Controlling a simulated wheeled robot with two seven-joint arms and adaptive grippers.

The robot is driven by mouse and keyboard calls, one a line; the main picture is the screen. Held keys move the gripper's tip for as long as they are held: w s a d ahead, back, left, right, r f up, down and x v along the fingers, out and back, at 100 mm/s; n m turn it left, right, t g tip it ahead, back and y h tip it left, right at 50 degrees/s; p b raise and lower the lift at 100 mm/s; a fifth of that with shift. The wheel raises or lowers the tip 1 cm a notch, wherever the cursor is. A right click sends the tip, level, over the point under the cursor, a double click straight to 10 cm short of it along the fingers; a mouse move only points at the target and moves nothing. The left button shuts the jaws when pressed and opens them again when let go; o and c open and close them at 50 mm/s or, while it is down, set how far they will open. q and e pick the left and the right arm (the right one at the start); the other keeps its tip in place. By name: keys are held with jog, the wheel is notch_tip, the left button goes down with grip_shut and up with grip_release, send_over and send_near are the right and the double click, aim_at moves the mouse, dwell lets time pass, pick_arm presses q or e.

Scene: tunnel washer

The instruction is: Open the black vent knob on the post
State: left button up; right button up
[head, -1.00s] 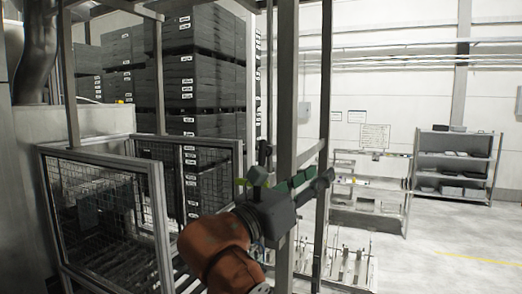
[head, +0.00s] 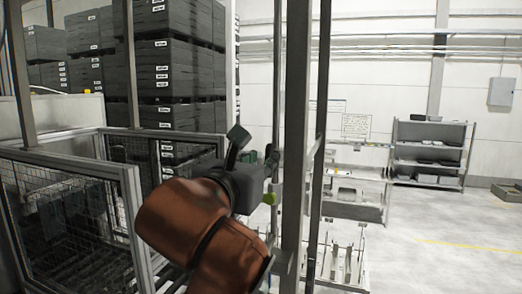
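The post (head: 293,120) is a grey upright that runs from the top to the bottom of the head view, right of centre. My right gripper (head: 255,147) is just left of the post, at the end of an orange-brown arm link. Its dark fingers stand apart, one tilted up at the left and one partly hidden behind the gripper body near the post. It looks open, with nothing visible between the fingers. I cannot make out the black vent knob; the gripper may hide it. My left gripper is not in view.
A mesh-panelled metal frame (head: 130,190) stands at the left, with stacked dark crates (head: 180,65) behind it. A thinner dark upright (head: 321,100) is right of the post. A grey shelf unit (head: 430,150) stands at the back right, with open floor before it.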

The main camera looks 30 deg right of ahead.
aim_at(267, 157)
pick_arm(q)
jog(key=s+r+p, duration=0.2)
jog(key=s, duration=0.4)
pick_arm(e)
jog(key=x, duration=0.4)
jog(key=shift+s+d, duration=0.15)
jog(key=shift+s, duration=0.1)
jog(key=shift+w+d+f, duration=0.1)
jog(key=shift+w, duration=0.3)
jog(key=shift+w+d+f, duration=0.1)
jog(key=shift+w, duration=0.35)
jog(key=shift+s+r, duration=0.25)
jog(key=shift+s, duration=0.55)
jog(key=shift+c, duration=0.3)
jog(key=shift+s+a, duration=0.15)
jog(key=shift+s, duration=0.05)
jog(key=shift+c, duration=0.8)
jog(key=shift+w+f, duration=0.1)
jog(key=shift+w, duration=0.25)
jog(key=c, duration=0.5)
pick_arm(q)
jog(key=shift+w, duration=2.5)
